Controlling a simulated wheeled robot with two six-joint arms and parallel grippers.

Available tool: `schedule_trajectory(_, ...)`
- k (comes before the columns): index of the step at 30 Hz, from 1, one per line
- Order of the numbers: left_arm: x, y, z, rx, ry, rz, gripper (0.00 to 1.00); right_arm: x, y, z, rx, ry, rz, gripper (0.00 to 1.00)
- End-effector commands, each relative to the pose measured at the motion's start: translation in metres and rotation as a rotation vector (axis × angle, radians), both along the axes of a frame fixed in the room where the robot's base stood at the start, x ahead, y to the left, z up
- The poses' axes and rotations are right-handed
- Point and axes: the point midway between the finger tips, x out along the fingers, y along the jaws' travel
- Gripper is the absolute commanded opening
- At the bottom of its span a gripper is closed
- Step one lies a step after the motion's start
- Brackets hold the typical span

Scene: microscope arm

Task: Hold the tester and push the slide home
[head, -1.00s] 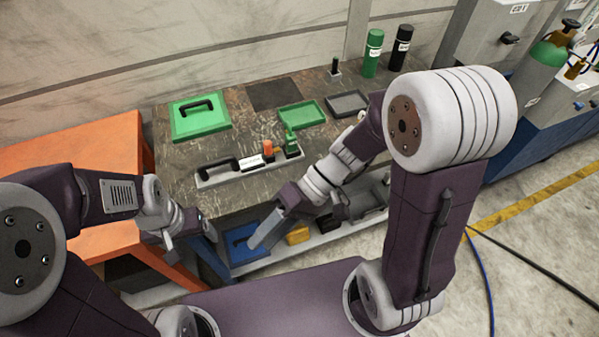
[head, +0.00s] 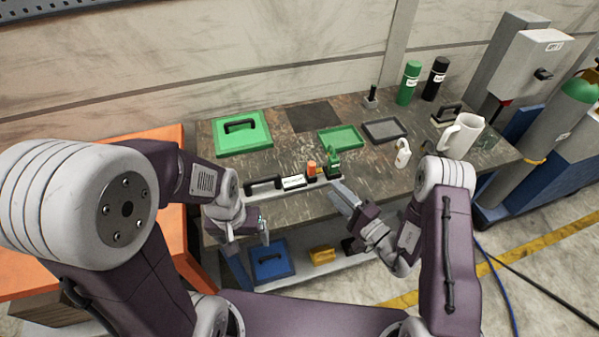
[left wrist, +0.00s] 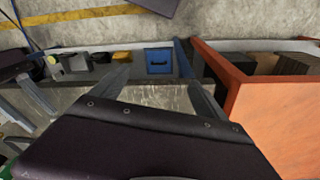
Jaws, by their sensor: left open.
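The tester (head: 293,183) is a low strip along the table's front edge. It has a black handle (head: 263,184) at its left, a white labelled block, an orange part (head: 311,169) and a green upright part (head: 332,162) at its right. I cannot tell which part is the slide. My left gripper (head: 264,229) is in front of the table edge, below and left of the tester; its spread, empty fingers show in the left wrist view (left wrist: 158,88). My right gripper (head: 336,197) is just in front of the tester's right end, apart from the handle; its finger gap is unclear.
On the table (head: 290,158) are a green lidded case (head: 243,139), a green tray (head: 341,130), a grey tray (head: 384,121), spray cans and a white jug (head: 461,136). Below, a shelf holds a blue box (head: 270,262) and a yellow box (head: 322,256). An orange bench stands left.

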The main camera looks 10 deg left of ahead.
Motion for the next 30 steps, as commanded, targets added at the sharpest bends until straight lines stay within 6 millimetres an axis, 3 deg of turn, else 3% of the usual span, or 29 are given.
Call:
schedule_trajectory(2,-0.008,0.000,0.001,-0.012,0.040,0.168,0.85,0.000,0.000,0.000,0.000,0.000,0.000,0.36)
schedule_trajectory(5,0.012,-0.001,0.017,-0.036,0.044,0.478,0.85,0.000,0.000,0.000,0.000,0.000,0.001,0.36)
schedule_trajectory(12,0.105,-0.008,0.063,-0.088,0.055,1.252,0.85,0.000,0.000,0.000,0.000,0.000,0.001,0.36)
schedule_trajectory(16,0.159,-0.016,0.076,-0.102,0.057,1.567,0.85,0.000,0.000,0.000,0.000,0.000,0.001,0.36)
schedule_trajectory(19,0.193,-0.025,0.075,-0.107,0.055,1.683,0.85,0.000,0.000,0.000,0.000,0.000,0.001,0.36)
schedule_trajectory(23,0.225,-0.036,0.056,-0.108,0.052,1.668,0.85,0.000,0.000,0.000,0.000,0.000,0.001,0.36)
schedule_trajectory(26,0.224,-0.041,0.037,-0.075,0.076,1.660,0.85,0.000,0.000,0.000,0.000,0.000,0.001,0.36)
schedule_trajectory(30,0.221,-0.043,0.030,-0.060,0.088,1.655,0.85,0.000,0.000,0.000,0.000,0.000,0.001,0.36)
